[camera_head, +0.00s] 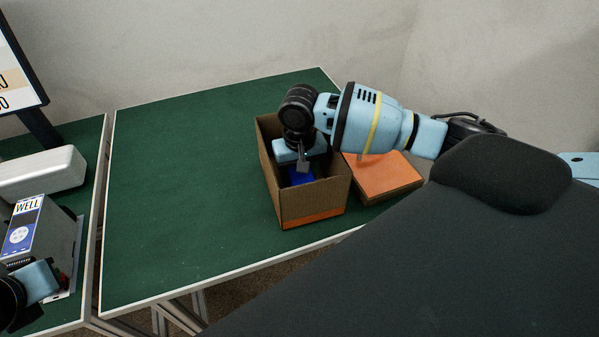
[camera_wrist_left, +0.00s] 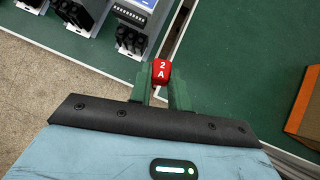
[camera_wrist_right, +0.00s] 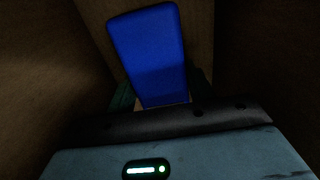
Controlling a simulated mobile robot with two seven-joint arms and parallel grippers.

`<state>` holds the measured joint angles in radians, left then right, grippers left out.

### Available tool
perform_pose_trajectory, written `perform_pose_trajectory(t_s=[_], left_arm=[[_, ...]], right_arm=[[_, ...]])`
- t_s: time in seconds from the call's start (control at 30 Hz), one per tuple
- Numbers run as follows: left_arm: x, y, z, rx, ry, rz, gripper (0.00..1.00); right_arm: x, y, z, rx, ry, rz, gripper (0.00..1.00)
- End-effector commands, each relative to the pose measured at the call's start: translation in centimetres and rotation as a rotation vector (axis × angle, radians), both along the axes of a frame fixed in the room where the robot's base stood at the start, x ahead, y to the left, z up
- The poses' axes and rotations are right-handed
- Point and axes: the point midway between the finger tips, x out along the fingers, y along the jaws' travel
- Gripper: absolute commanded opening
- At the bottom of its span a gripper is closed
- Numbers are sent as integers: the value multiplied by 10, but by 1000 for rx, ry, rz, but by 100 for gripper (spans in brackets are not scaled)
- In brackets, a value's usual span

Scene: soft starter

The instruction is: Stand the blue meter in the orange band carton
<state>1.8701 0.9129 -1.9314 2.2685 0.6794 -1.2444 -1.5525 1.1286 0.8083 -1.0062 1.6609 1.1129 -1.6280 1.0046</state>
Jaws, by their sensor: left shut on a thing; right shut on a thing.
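The open brown carton (camera_head: 310,200) with an orange band along its bottom edge stands on the green table. My right gripper (camera_head: 302,168) reaches down into it from above. It is shut on the blue meter (camera_head: 301,176), which is inside the carton walls. In the right wrist view the blue meter (camera_wrist_right: 150,55) rises between the fingers, with brown cardboard around it. Whether its base touches the carton floor is hidden. My left gripper (camera_wrist_left: 160,88) is shut on a small red piece (camera_wrist_left: 161,70) marked "2 A", away from the carton.
A flat orange-topped box (camera_head: 382,177) lies right of the carton. A grey unit labelled WELL (camera_head: 40,240), a white box (camera_head: 42,172) and a screen (camera_head: 15,70) are on the left table. The green table (camera_head: 190,190) left of the carton is clear.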

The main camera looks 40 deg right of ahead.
Motion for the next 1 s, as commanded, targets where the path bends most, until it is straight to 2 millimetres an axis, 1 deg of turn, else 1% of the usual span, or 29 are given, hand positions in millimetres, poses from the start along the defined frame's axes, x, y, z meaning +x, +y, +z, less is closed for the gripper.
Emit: perform_pose_trajectory(t_s=[1.0], left_arm=[[0, 0, -1, 0, 2, 0, 0]], right_arm=[[0, 0, -9, 1, -1, 0, 19]])
